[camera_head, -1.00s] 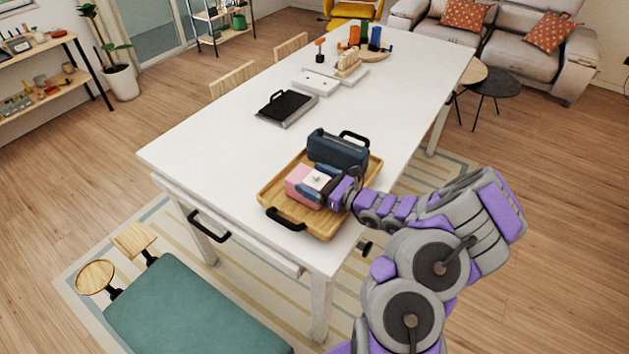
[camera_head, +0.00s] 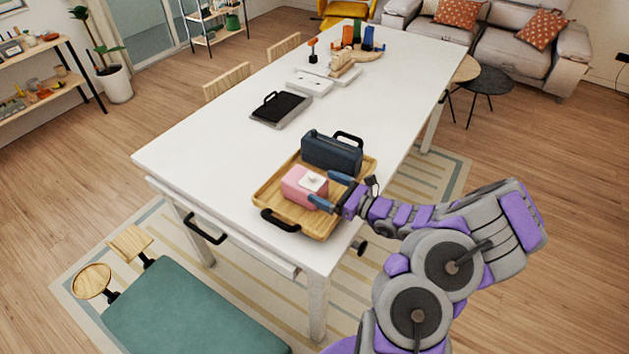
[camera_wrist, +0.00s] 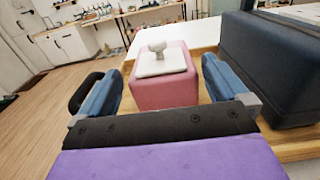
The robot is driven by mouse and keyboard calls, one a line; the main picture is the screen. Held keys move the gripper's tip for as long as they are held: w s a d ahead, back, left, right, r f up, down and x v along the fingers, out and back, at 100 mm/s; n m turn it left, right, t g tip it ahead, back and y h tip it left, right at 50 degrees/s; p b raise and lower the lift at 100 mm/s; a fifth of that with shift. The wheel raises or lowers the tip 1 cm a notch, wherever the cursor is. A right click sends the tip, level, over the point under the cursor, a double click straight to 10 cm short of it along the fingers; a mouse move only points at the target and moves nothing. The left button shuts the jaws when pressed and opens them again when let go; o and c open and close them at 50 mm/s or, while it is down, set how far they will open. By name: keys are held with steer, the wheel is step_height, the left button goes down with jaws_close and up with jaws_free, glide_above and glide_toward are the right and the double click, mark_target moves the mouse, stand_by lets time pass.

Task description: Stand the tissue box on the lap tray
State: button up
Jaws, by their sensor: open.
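The pink tissue box (camera_head: 297,188), with a white top and a tissue tuft, stands upright on the wooden lap tray (camera_head: 327,225). In the wrist view the tissue box (camera_wrist: 165,86) is ahead of my open fingers, with gaps to both sides. My gripper (camera_head: 328,192) is open at the right side of the box, its blue fingers pointing at it. It also shows in the wrist view (camera_wrist: 160,88). The tray lies on the white table, with a black handle at its near end.
A dark blue case with a handle (camera_head: 332,152) stands on the tray behind the box. A black tray-like item (camera_head: 281,109) and white blocks (camera_head: 310,83) lie farther back on the white table (camera_head: 200,150). The table's left part is clear. A teal bench (camera_head: 195,305) stands in front.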

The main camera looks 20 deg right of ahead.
steer(key=v, duration=0.5)
steer(key=shift+s+d+p, duration=0.1)
steer(key=shift+d+p, duration=0.05)
steer(key=shift+p, duration=0.25)
steer(key=s+a+r+n+g+y, duration=0.1)
steer(key=s+a+r+n+g, duration=0.4)
steer(key=a, duration=0.3)
steer(key=s+a+r+n+g+y, duration=0.2)
steer(key=a+r+n+g, duration=0.25)
steer(key=a+n, duration=0.3)
steer(key=s+a+r+n+g+y, duration=0.1)
steer(key=s+a+r+n+g, duration=0.35)
steer(key=a, duration=0.45)
steer(key=s+a+n+g+h, duration=0.2)
steer(key=s+n+g+h, duration=0.2)
steer(key=s+n+h, duration=0.5)
steer(key=s+d+r+n+t+h, duration=0.1)
steer(key=s+d+n+h, duration=0.2)
steer(key=s+d, duration=0.5)
steer(key=s+h, duration=0.1)
steer(key=s, duration=0.2)
steer(key=shift+s+d+r+h, duration=0.2)
steer(key=shift+d+r+h, duration=0.05)
steer(key=shift+r+h, duration=0.15)
steer(key=shift+f, duration=0.2)
